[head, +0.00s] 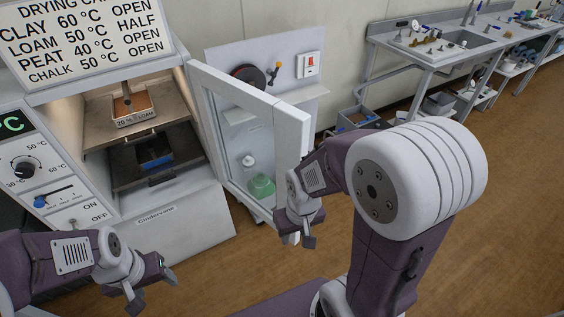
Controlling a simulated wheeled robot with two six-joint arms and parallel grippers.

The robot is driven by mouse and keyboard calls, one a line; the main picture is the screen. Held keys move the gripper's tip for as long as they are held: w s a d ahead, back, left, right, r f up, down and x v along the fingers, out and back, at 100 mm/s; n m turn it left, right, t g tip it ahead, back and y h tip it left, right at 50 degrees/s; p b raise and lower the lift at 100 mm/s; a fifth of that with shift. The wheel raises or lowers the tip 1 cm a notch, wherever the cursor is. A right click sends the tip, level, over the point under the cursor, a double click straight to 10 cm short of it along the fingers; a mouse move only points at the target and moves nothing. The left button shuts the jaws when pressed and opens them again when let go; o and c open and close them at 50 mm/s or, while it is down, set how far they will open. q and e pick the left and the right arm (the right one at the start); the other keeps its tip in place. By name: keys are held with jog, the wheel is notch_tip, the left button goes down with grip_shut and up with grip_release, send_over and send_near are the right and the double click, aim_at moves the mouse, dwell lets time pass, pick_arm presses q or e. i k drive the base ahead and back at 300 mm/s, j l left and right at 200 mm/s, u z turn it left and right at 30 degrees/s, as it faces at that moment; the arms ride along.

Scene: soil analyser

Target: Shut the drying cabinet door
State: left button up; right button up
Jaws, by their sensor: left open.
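The drying cabinet (190,215) stands at the left, and its white-framed glass door (235,82) is swung wide open to the right. Inside the cabinet are a shelf with a small tray labelled "20 % LOAM" (135,118) and a darker lower shelf with a blue-fronted tray (157,160). My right gripper (298,238) is at the lower part of the door's free edge. Whether it touches or grips the door is hidden by the arm and wrist. My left gripper (152,287) is open and empty, in front of the cabinet at the lower left.
A sign (85,40) with temperatures is on top of the cabinet. A control panel with a dial (25,168) is at its left. Behind the door stands a white panel with a red switch (310,64). A sink bench (450,50) is at the back right. Open wooden floor lies right.

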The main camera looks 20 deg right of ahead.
aim_at(291, 125)
jog(key=l+u, duration=0.2)
jog(key=l, duration=0.3)
jog(key=l+u, duration=0.25)
jog(key=l, duration=0.2)
jog(key=k+l+u, duration=0.2)
jog(key=l, duration=0.25)
jog(key=l+u, duration=0.2)
jog(key=l, duration=0.3)
jog(key=i+l+u, duration=0.2)
jog(key=l, duration=0.2)
jog(key=l+u, duration=0.2)
jog(key=l, duration=0.2)
jog(key=i, duration=0.05)
